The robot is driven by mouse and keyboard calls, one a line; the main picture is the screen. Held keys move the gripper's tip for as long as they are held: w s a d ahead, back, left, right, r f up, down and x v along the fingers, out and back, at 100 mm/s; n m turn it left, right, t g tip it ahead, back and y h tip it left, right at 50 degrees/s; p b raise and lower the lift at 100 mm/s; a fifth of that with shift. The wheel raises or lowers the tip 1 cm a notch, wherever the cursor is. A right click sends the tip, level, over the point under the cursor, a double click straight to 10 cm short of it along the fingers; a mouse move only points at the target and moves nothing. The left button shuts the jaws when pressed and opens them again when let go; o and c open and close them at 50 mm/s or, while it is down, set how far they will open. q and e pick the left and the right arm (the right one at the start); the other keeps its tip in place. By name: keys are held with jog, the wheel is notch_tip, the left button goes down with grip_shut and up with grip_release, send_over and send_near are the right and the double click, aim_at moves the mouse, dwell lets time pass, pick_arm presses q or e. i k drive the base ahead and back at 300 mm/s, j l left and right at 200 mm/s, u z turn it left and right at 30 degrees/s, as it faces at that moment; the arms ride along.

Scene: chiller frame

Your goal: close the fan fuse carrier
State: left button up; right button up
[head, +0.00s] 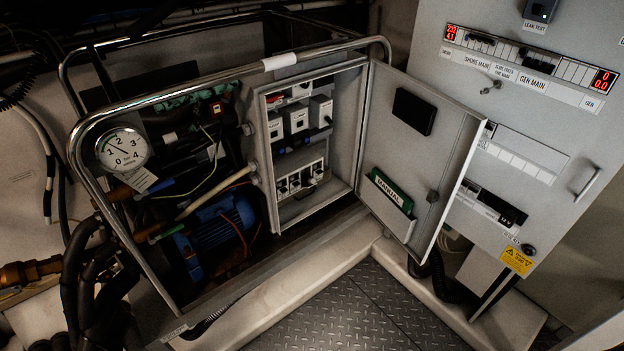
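An open grey electrical box (262,150) is mounted in the chiller frame. In its lower part is a row of white fuse carriers (293,182) with dark parts. The carriers are small and dim in this view. I cannot read their labels, so I cannot tell which is the fan carrier or how far it stands open. White and grey modules (295,118) sit in rows above them. Neither of my grippers is in view.
The box's door (405,150) stands open to the right, with a green manual (390,190) in its pocket. A chrome rail (215,75) runs across the frame above the box. A gauge (123,149) and blue motor (217,235) are left. Floor plate (350,310) is clear.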

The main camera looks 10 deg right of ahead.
aim_at(304, 181)
jog(key=i+l+u, duration=0.2)
jog(key=i+l, duration=0.25)
jog(key=i+l+u, duration=0.2)
jog(key=i+l, duration=0.25)
jog(key=l, duration=0.25)
